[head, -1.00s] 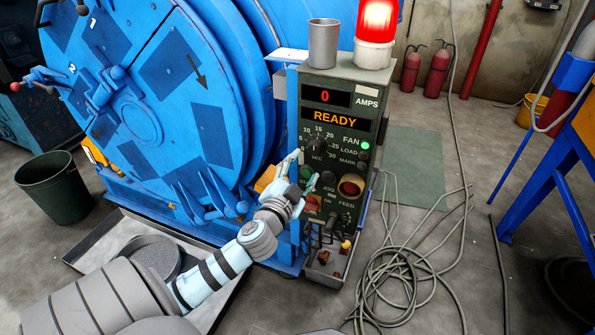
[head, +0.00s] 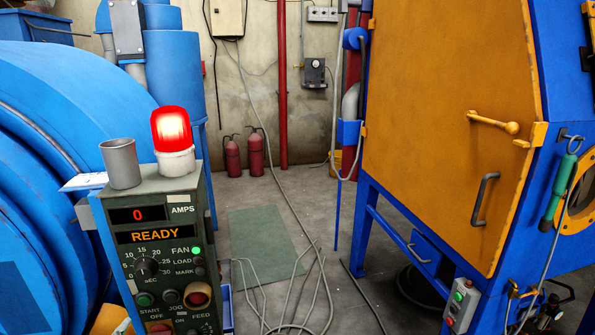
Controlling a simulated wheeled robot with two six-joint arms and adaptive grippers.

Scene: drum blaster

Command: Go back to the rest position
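The green control box (head: 165,245) stands at the lower left of the head view. Its display reads 0 amps and READY (head: 155,236), and the fan light (head: 196,251) is green. A red beacon (head: 172,130) glows on top, beside a grey metal cup (head: 121,163). The blue drum blaster (head: 60,130) fills the left side. Neither of my grippers shows in the view now, so their state is hidden.
A blue cabinet with an orange door (head: 440,130) stands on the right, with a small button box (head: 461,305) low on it. Cables (head: 290,300) lie loose on the floor. Two red extinguishers (head: 245,153) stand by the back wall. A green mat (head: 262,240) lies on open floor.

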